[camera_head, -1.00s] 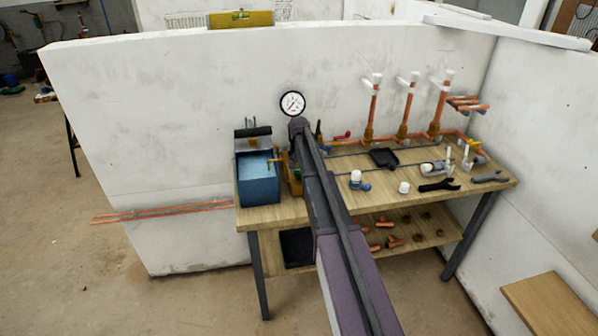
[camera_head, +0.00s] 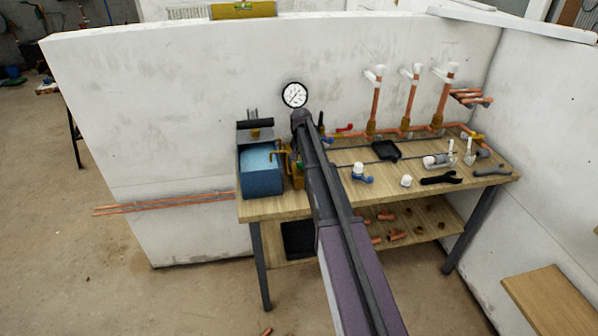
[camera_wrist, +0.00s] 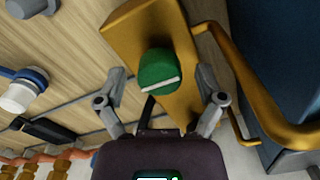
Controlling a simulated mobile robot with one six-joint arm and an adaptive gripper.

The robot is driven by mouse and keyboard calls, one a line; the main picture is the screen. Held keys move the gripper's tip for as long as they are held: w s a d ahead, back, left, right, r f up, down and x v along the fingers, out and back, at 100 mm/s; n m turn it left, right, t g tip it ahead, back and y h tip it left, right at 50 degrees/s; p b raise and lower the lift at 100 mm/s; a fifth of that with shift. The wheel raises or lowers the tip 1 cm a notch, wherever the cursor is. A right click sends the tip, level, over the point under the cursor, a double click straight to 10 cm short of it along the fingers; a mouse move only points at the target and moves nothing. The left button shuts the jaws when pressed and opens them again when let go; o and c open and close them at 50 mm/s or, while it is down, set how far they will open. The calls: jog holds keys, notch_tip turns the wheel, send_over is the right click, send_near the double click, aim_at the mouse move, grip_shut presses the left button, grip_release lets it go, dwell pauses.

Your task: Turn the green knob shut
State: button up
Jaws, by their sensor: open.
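The green knob (camera_wrist: 160,70) shows in the wrist view, round with a pale bar across its face. It sits on a yellow-orange block (camera_wrist: 190,120) with a bent yellow bar beside it. My gripper (camera_wrist: 160,87) is open, with one finger on each side of the knob; I cannot tell whether either finger touches it. In the head view my arm hides the knob and most of the gripper, and part of the yellow block (camera_head: 297,175) shows beside the blue tank (camera_head: 261,180).
Upright copper pipes (camera_head: 375,105) and a round gauge (camera_head: 295,95) stand behind. The blue tank is close beside the yellow block.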

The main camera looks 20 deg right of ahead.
jog(key=shift+n, duration=0.4)
jog(key=n, duration=0.3)
jog(key=shift+n, duration=0.3)
jog(key=n, duration=1.3)
jog(key=shift+r+n+p, duration=0.3)
jog(key=shift+r+n, duration=0.05)
jog(key=shift+n, duration=0.05)
notch_tip(320, 180, up, 14)
jog(key=f+p, duration=0.1)
jog(key=p, duration=1.3)
jog(key=s+a+f+m+b, duration=0.2)
jog(key=s+a+m+b, duration=0.1)
jog(key=s, duration=0.6)
jog(key=s+a+f+m+b, duration=0.3)
jog(key=s+a+m, duration=0.1)
jog(key=s, duration=0.5)
jog(key=s+a+f+m+b, duration=0.3)
jog(key=s+a, duration=0.2)
jog(key=s, duration=0.4)
jog(key=shift+s+a, duration=0.15)
jog(key=shift+s, duration=0.25)
